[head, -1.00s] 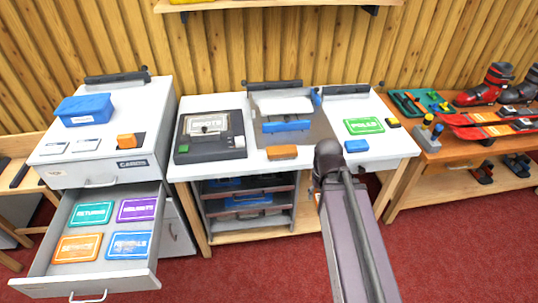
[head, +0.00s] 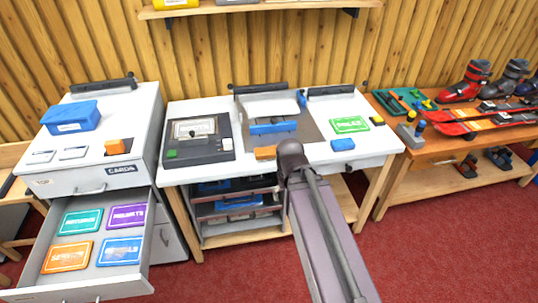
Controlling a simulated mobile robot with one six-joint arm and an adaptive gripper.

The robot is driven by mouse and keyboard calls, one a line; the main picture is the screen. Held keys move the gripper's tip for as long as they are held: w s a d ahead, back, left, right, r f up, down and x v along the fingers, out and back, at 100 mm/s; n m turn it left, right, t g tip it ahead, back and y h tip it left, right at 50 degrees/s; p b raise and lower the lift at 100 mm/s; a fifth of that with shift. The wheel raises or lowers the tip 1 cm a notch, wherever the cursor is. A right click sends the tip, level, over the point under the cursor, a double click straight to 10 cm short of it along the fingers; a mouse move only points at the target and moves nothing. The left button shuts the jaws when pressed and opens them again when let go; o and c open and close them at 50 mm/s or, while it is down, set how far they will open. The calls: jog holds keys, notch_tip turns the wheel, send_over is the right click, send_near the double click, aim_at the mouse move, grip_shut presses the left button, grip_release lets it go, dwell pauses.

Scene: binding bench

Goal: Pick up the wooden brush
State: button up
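A small orange-brown block (head: 265,153) lies at the front edge of the white bench top (head: 359,155), left of my arm. It may be the wooden brush, but no bristles can be made out. My arm rises from the bottom of the head view, and its dark rounded joint overlaps the bench's front edge close to the block's right end. My gripper does not show, so its opening and contents are not visible.
A laminator-like black machine (head: 198,143) stands left, a grey tray with a blue bar (head: 273,127) mid-bench. A green card (head: 350,125) and blue block (head: 343,144) lie right. An open drawer (head: 133,284) juts out at left. Skis (head: 480,128) lie on the right table.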

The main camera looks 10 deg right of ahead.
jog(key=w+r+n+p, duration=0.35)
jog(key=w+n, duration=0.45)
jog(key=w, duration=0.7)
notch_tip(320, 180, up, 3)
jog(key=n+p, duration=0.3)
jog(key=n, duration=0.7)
send_over(270, 150)
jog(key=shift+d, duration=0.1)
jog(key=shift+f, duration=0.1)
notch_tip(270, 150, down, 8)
jog(key=b, duration=0.8)
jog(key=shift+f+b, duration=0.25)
jog(key=shift+b, duration=0.15)
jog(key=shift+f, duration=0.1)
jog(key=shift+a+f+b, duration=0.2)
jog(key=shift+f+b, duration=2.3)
jog(key=shift+b, duration=0.1)
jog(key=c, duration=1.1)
